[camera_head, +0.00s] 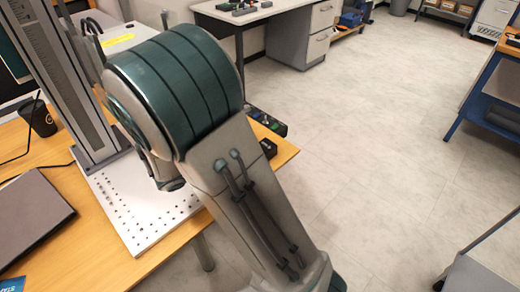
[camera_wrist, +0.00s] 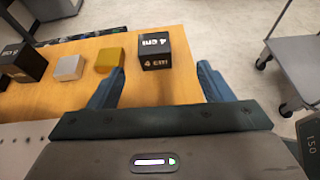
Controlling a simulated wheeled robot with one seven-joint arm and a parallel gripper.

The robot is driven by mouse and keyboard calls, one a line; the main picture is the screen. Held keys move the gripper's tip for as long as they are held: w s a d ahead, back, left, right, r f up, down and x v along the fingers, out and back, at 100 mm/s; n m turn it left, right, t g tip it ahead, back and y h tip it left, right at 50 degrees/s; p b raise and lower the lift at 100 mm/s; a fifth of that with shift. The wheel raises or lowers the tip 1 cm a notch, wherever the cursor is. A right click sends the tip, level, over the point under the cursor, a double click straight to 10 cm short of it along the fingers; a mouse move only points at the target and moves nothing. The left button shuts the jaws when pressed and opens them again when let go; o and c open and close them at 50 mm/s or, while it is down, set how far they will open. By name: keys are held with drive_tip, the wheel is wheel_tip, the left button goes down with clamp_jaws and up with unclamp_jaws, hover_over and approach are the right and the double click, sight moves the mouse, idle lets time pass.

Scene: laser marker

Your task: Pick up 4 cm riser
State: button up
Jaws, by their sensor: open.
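The 4 cm riser is a black block (camera_wrist: 155,52) with white "4 cm" lettering. In the wrist view it stands on the wooden table near its right edge, ahead of my gripper and between the lines of its fingers. My gripper (camera_wrist: 160,85) is open and empty, with its two blue-grey fingers spread. The riser lies beyond the fingertips, closer to the left finger, and does not appear to be held. In the head view a small black block (camera_head: 268,148) shows at the table's right corner beside my arm; my arm hides much of that area.
A yellow block (camera_wrist: 109,60), a light grey block (camera_wrist: 69,68) and a larger black block (camera_wrist: 23,62) stand in a row left of the riser. A perforated metal plate (camera_head: 140,215) and a laptop (camera_head: 30,217) are on the table. Open floor lies right of the table.

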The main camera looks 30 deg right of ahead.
sight(269, 145)
drive_tip(key=shift+w+d+f, duration=0.15)
drive_tip(key=shift+w+f, duration=0.1)
drive_tip(key=shift+w, duration=0.05)
drive_tip(key=b+x, duration=0.1)
drive_tip(key=x, duration=0.5)
drive_tip(key=b+x, duration=0.1)
drive_tip(key=x, duration=0.6)
drive_tip(key=shift+w+r, duration=0.1)
drive_tip(key=shift+w, duration=0.1)
drive_tip(key=c, duration=1.2)
